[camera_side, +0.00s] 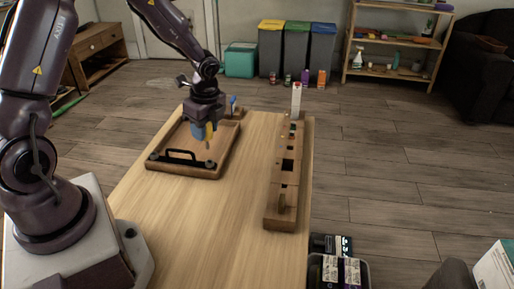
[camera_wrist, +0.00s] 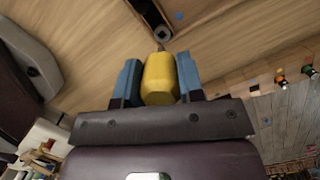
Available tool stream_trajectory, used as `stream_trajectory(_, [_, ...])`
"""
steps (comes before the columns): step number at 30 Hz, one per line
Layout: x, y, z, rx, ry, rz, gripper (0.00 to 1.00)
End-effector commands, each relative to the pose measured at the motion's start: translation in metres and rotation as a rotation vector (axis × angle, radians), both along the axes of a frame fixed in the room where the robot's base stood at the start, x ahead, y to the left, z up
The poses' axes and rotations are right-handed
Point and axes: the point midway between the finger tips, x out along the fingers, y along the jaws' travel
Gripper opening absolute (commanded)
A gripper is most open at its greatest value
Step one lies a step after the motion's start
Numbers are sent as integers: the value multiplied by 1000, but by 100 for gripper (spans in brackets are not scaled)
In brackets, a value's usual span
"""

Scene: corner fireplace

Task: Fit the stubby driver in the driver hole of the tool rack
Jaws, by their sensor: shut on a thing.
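My gripper (camera_side: 204,132) is over the wooden tray (camera_side: 222,163), with its blue fingers shut on the yellow handle of the stubby driver (camera_side: 210,134). In the wrist view the driver (camera_wrist: 160,78) sits between the two blue fingers, its short metal shaft pointing away from my gripper. The driver's tip is hidden in the side view, and I cannot tell whether it touches the tray. The long wooden tool rack (camera_side: 271,210) lies to the right on the table, apart from my gripper. Its top has a dark square opening and several smaller holes.
The table (camera_side: 210,220) is clear between tray and rack.

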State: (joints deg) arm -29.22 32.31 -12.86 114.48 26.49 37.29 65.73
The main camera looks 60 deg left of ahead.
Motion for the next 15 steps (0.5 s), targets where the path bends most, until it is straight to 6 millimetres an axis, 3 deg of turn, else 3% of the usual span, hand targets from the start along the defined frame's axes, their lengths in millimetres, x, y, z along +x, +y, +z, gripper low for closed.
stream_trajectory(5, [13, -29, -5, -8, 4, -80, 16])
stream_trajectory(9, [47, -76, -6, -15, -9, -174, 16])
stream_trajectory(15, [88, -148, 2, -17, -17, -180, 16])
